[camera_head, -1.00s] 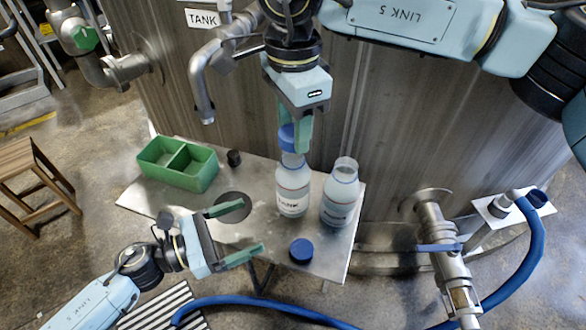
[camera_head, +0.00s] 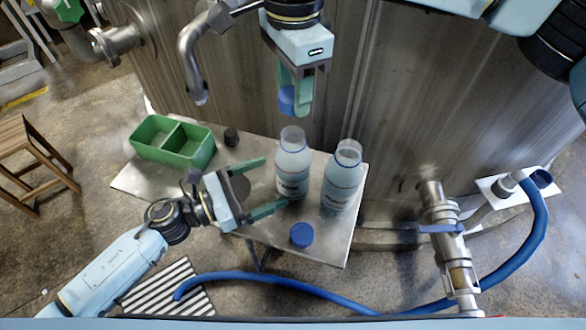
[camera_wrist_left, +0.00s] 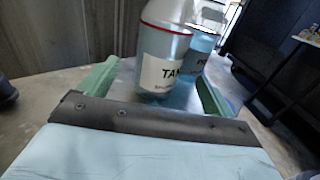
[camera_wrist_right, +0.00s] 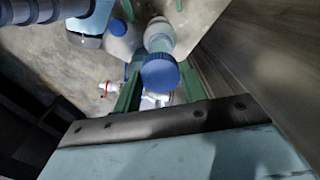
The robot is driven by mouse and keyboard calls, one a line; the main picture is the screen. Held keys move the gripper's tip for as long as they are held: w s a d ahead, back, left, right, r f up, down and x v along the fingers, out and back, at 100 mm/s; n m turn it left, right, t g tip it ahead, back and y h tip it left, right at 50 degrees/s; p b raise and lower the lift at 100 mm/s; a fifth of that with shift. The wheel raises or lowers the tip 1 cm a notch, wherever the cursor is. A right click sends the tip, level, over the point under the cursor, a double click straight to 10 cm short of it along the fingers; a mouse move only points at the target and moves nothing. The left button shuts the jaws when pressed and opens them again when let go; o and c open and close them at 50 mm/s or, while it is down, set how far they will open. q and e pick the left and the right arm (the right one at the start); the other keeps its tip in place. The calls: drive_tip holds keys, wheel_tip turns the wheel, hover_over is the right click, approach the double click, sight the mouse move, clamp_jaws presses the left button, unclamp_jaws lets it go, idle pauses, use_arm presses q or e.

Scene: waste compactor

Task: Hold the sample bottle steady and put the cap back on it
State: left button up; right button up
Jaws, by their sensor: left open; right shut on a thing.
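The sample bottle marked TANK (camera_head: 291,165) stands upright and open on the metal table. It also shows in the left wrist view (camera_wrist_left: 165,55). My right gripper (camera_head: 297,108) is shut on a blue cap (camera_head: 287,100), held above the bottle's mouth with a gap between. In the right wrist view the held cap (camera_wrist_right: 160,73) is in front of a bottle. My left gripper (camera_head: 268,184) is open at the bottle's left, its fingers pointing toward it; I cannot tell whether they touch. A second open bottle (camera_head: 343,178) stands to the right.
Another blue cap (camera_head: 301,234) lies near the table's front edge. A green two-part tray (camera_head: 150,150) and a small black cap (camera_head: 231,137) are at the table's back left. The tank wall (camera_head: 400,100) rises behind. A blue hose (camera_head: 538,230) runs over the floor.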

sight(292, 134)
use_arm(q)
drive_tip(key=x, duration=0.7)
drive_tip(key=shift+w+d, duration=0.1)
drive_tip(key=shift+d, duration=0.05)
drive_tip(key=c, duration=1.5)
use_arm(e)
drive_tip(key=shift+f, duration=2.5)
drive_tip(key=shift+f, duration=0.1)
drive_tip(key=shift+f, duration=0.8)
drive_tip(key=shift+f, duration=0.6)
